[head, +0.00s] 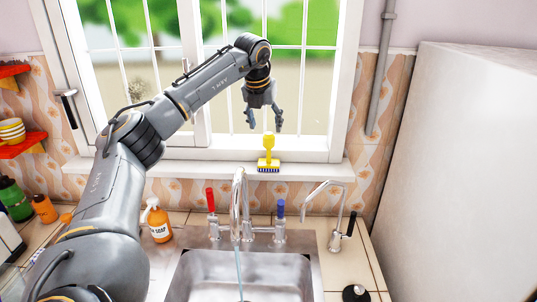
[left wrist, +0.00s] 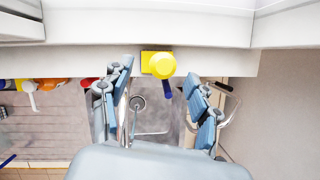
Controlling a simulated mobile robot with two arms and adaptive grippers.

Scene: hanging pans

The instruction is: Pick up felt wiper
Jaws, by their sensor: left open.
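The felt wiper (head: 268,160) is yellow with a dark bristly or felt underside and an upright handle. It stands on the white windowsill behind the sink. My left gripper (head: 264,122) is open, pointing down, and sits just above the wiper's handle, apart from it. In the left wrist view the yellow wiper (left wrist: 159,65) shows from above, between the two spread fingers of the left gripper (left wrist: 161,76) and a little beyond them. Nothing is between the fingers. My right gripper is not in view.
The faucet (head: 240,205) with red and blue handles rises in front of the sill over the sink (head: 245,265). A smaller spout (head: 325,195) stands to the right. An orange soap bottle (head: 157,222) is at left. The barred window (head: 300,80) is behind the gripper.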

